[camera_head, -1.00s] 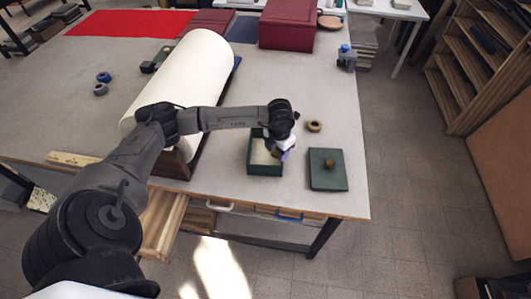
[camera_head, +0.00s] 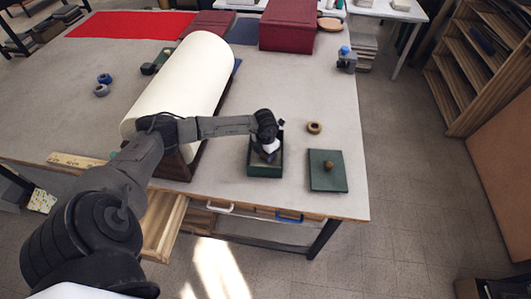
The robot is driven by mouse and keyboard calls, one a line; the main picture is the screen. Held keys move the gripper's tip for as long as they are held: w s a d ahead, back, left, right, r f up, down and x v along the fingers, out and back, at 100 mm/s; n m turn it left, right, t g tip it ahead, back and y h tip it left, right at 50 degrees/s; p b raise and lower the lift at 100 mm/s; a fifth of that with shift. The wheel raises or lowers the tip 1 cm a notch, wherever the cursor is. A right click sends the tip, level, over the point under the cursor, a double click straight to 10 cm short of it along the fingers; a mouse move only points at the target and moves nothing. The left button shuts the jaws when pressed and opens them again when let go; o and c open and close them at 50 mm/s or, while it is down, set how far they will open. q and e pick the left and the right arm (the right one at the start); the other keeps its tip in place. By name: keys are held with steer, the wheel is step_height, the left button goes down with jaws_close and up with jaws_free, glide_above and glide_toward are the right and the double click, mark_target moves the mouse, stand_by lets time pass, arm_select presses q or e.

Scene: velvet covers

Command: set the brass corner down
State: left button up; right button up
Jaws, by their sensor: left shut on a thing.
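My left gripper (camera_head: 268,152) is over the open green box (camera_head: 264,171) near the front edge of the table. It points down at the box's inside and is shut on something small. The held piece, which would be the brass corner, is hidden by the gripper and too small to make out. I cannot tell whether it touches the box floor. My right gripper is not in view.
A green lid (camera_head: 327,171) with a round knob lies right of the box. A tape roll (camera_head: 314,128) lies behind it. An open drawer (camera_head: 163,226) juts from the table front.

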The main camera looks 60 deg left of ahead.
arm_select(q)
steer(key=shift+f, duration=0.15)
steer(key=o, duration=0.4)
steer(key=shift+f, duration=0.1)
steer(key=o, duration=0.5)
